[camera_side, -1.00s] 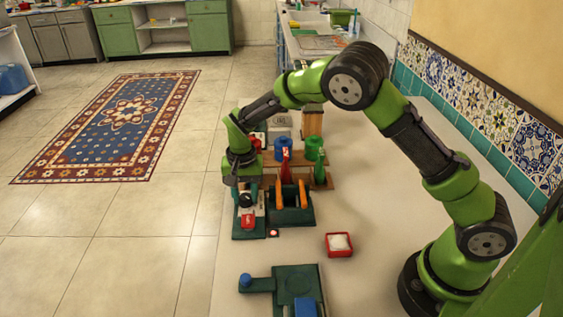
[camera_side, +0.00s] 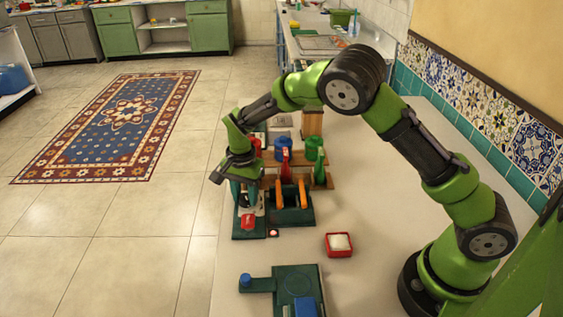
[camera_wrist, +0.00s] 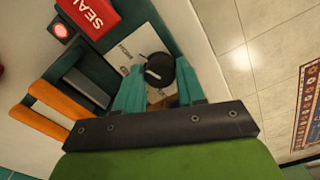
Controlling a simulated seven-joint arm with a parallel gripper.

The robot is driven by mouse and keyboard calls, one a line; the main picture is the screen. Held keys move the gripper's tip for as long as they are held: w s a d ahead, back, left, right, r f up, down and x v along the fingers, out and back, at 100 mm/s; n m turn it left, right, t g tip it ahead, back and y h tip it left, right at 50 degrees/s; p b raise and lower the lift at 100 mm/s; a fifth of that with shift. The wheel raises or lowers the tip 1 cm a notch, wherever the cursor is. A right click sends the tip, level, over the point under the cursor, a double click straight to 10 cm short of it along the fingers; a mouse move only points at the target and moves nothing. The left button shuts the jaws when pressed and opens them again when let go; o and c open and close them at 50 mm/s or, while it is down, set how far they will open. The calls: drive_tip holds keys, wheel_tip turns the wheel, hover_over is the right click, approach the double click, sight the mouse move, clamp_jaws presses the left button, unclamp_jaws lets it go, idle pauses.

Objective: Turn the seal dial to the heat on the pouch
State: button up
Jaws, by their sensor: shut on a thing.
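The seal dial (camera_wrist: 159,69) is a round black knob with a pale pointer line, set on a white printed plate (camera_wrist: 128,57). In the wrist view my gripper (camera_wrist: 160,85) has its teal fingers on either side of the dial, shut on it. The plate's small print is not readable.
Orange upright pieces (camera_side: 286,195) stand in the dark green machine beside the dial. Blue (camera_side: 284,148) and green (camera_side: 315,148) items stand behind. A red tray with white contents (camera_side: 339,251) lies right of the machine. Another green device (camera_side: 293,284) is in front.

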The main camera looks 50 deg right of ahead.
sight(245, 196)
drive_tip(key=o, duration=1)
drive_tip(key=shift+o, duration=0.2)
wheel_tip(245, 196, up, 17)
